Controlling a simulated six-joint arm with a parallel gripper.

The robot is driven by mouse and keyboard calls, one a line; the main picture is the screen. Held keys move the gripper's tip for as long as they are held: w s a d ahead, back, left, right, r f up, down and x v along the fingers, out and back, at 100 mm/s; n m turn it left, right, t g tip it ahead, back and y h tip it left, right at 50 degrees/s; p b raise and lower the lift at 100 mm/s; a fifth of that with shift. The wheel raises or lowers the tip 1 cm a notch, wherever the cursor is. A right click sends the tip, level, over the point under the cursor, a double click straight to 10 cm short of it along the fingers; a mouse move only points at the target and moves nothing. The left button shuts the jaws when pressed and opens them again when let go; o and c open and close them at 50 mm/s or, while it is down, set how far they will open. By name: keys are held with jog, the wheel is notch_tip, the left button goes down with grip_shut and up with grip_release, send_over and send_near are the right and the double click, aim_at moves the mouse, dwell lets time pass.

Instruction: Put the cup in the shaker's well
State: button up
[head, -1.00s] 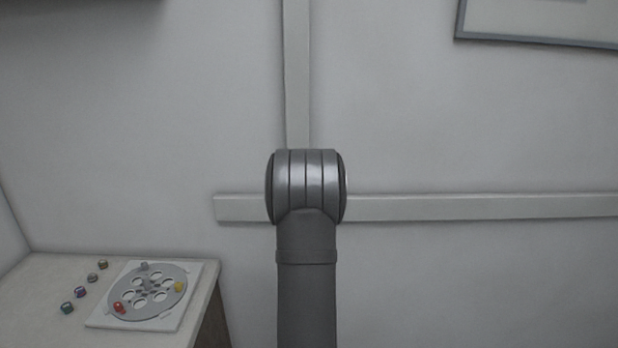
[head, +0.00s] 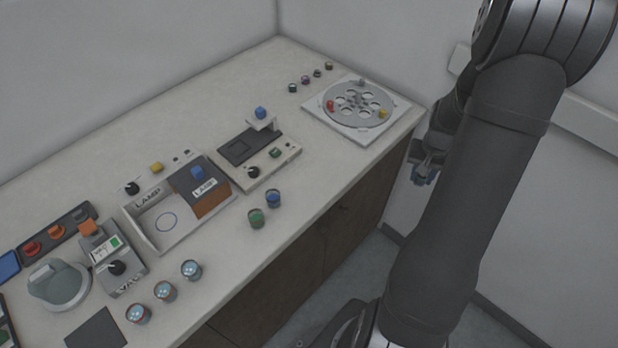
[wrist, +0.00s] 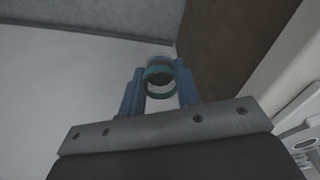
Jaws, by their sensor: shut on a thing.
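My gripper (head: 425,172) hangs off the counter's right front edge, over the floor gap. In the wrist view, its blue fingers (wrist: 160,92) are shut on a round cup (wrist: 160,72) with a teal rim and dark inside. In the head view the cup is too small to make out. No device is labelled as the shaker. A low device (head: 265,163) with a dark rectangular recess, a black knob and a green button stands mid-counter; I cannot tell if it is the shaker.
A round plate with holes (head: 372,121) sits at the counter's far right. A lamp box (head: 150,239) stands left of centre. A green-topped cup (head: 257,219), a blue-topped cup (head: 273,199) and three pale-topped cups (head: 165,291) stand near the front edge. A grey round-topped device (head: 60,287) is at left.

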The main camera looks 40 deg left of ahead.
jog(key=s+a+r+n, duration=0.2)
jog(key=s+a+n, duration=0.1)
jog(key=s+a, duration=0.3)
jog(key=s+a+r+n, duration=0.2)
jog(key=s+a+r, duration=0.1)
jog(key=s+a, duration=0.4)
jog(key=s+a+r+n, duration=0.2)
jog(key=s+a+n, duration=0.1)
jog(key=s+a, duration=0.3)
jog(key=shift+s+a+r+n, duration=0.25)
jog(key=shift+s+r+n, duration=0.05)
jog(key=shift+s+r, duration=0.05)
jog(key=s+a+r+n, duration=0.2)
jog(key=s, duration=0.5)
jog(key=s+a+r+n, duration=0.2)
jog(key=s+n, duration=0.1)
jog(key=s, duration=0.4)
jog(key=n, duration=0.4)
send_over(188, 256)
notch_tip(188, 256, down, 4)
jog(key=shift+f, duration=2.2)
jog(key=shift+f, duration=0.1)
jog(key=o, duration=0.5)
jog(key=shift+f, duration=0.1)
jog(key=o, duration=0.4)
